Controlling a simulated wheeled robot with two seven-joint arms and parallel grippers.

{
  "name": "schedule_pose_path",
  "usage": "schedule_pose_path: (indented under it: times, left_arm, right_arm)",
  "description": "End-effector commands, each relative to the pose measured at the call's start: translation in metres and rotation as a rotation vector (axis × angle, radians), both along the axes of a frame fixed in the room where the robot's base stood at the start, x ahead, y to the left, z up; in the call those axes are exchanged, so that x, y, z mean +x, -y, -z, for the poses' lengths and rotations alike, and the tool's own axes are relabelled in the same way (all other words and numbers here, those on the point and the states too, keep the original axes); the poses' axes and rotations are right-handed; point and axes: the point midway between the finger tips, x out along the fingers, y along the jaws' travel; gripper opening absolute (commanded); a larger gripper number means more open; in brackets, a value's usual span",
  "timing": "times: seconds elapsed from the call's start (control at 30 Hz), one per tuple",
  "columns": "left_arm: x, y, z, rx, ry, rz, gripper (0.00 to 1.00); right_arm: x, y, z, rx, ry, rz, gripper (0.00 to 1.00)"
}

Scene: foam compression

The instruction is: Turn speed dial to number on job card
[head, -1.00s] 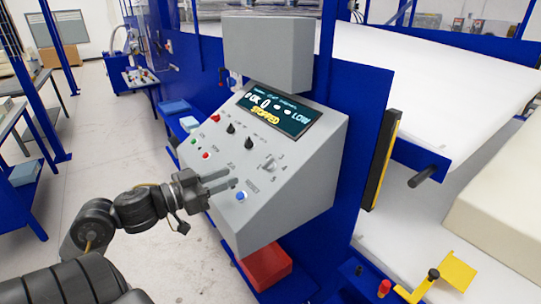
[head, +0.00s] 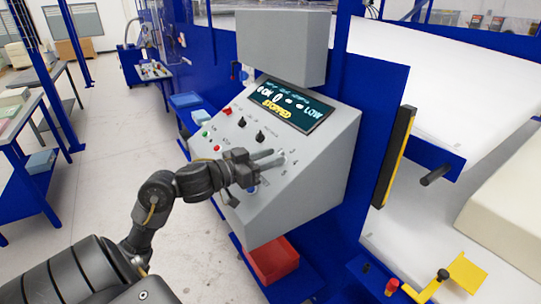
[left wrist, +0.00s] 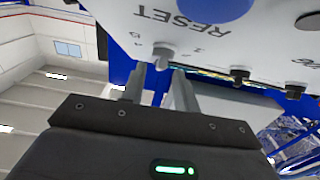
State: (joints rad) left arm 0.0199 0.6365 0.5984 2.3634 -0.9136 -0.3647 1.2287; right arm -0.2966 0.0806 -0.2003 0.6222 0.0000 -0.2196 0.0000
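The grey control panel (head: 312,178) stands ahead with a lit display (head: 288,105) reading STOPPED. The speed dial (left wrist: 163,50) is a small grey knob with upside-down numerals beside it in the left wrist view. In the head view the fingers partly cover it. My left gripper (head: 278,158) is open, with its two fingertips at the dial. In the left wrist view the fingers (left wrist: 158,82) are apart, one on each side below the dial; I cannot tell if they touch it. No job card is readable. My right gripper is not in view.
A blue button (left wrist: 217,8) marked RESET is close to the dial. Two black knobs (head: 260,136) and small coloured buttons sit further up the panel. A red bin (head: 272,262) lies below. A yellow-black post (head: 393,157) stands to the right.

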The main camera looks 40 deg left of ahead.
Motion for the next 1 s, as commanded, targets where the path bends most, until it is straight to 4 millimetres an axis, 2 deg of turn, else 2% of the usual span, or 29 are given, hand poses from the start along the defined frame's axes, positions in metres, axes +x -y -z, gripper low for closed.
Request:
schedule_pose_path:
  times: [0.37, 0.6, 0.63, 1.0]
  left_arm:
    - [0.0068, 0.0026, 0.0002, 0.002, 0.000, 0.001, 0.31]
    - [0.0067, 0.0024, 0.0002, 0.001, -0.001, 0.001, 0.02]
    - [0.0067, 0.0024, 0.0002, 0.001, -0.001, 0.000, 0.00]
    - [0.0070, 0.0012, 0.0002, 0.017, 0.003, 0.026, 0.00]
  right_arm:
    - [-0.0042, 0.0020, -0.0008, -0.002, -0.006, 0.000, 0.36]
    - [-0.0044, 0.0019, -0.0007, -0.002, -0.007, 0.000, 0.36]
    - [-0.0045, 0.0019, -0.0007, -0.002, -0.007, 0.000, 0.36]
    - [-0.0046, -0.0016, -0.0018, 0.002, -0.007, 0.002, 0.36]
